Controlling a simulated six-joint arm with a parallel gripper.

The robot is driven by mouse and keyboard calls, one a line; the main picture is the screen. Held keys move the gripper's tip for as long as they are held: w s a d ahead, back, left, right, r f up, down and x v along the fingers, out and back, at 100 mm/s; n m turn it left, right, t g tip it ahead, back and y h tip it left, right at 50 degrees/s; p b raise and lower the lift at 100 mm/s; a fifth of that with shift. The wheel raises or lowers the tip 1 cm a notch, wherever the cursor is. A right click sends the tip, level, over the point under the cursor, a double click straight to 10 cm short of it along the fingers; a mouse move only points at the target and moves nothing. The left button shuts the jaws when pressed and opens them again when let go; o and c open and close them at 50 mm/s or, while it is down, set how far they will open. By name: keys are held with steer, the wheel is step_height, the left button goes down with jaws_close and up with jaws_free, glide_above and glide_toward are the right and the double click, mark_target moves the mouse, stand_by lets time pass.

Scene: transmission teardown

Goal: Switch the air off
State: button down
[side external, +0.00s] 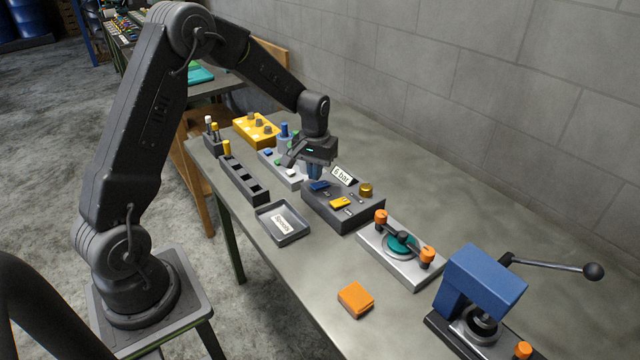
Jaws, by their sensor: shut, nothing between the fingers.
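A dark grey control box (345,220) stands on the bench near the middle of the picture. On its top are a blue lever (319,185), a yellow lever (340,203) and a round brass knob (365,189). A white sign reading "6 bar" (342,175) stands at its back edge. My gripper (316,177) points down just above the blue lever at the box's back left. Its fingers are shut and empty. I cannot tell whether the fingertips touch the lever, and which lever governs the air is not marked legibly.
A labelled grey tray (296,236) and a dark slotted rack (244,181) lie left of the box. A metal fixture with orange knobs (413,281), an orange block (355,299) and a blue press (482,280) stand to the right. The bench toward the wall is clear.

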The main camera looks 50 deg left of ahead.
mark_target(316, 185)
steer(key=shift+f, duration=1.35)
stand_by(0.6)
steer(key=shift+r, duration=3.55)
